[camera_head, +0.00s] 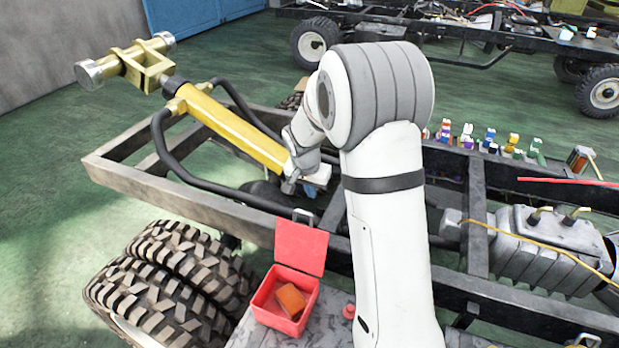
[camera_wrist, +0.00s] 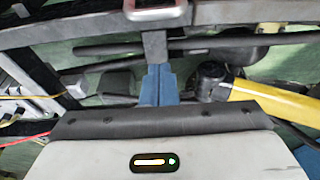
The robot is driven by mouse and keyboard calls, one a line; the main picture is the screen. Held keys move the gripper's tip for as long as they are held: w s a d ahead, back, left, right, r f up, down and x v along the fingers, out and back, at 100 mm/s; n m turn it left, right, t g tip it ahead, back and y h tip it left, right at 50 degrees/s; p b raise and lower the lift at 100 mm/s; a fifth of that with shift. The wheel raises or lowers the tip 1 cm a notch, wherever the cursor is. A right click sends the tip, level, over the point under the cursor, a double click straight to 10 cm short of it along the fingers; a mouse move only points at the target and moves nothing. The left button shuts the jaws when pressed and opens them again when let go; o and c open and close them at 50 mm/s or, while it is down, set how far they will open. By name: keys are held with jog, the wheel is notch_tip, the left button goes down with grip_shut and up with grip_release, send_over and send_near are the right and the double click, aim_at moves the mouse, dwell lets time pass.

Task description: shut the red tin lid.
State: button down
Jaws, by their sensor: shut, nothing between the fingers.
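The red tin (camera_head: 266,311) stands open at the bottom centre of the head view. Its red lid (camera_head: 300,247) stands up from the tin's back edge, with a small metal loop (camera_head: 303,215) at the top. The loop also shows at the top edge of the wrist view (camera_wrist: 157,13). An orange-brown block (camera_head: 290,299) lies inside the tin. My gripper (camera_wrist: 155,46) is shut and empty, its fingers together. In the head view, my gripper (camera_head: 311,192) is just above and behind the lid's top edge, apparently apart from it. My wrist partly hides the fingers.
The tin sits on a grey board (camera_head: 330,318) with a small red knob (camera_head: 348,311) beside it. A black chassis frame (camera_head: 190,196) runs behind, with a yellow cylinder (camera_head: 235,130) near my wrist. A large tyre (camera_head: 175,275) stands left. An engine block (camera_head: 545,245) is right.

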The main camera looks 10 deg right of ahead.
jog(key=s+a+f, duration=0.1)
jog(key=s+a+p, duration=0.1)
jog(key=shift+s+f, duration=0.35)
jog(key=shift+f, duration=0.05)
jog(key=shift+a, duration=0.15)
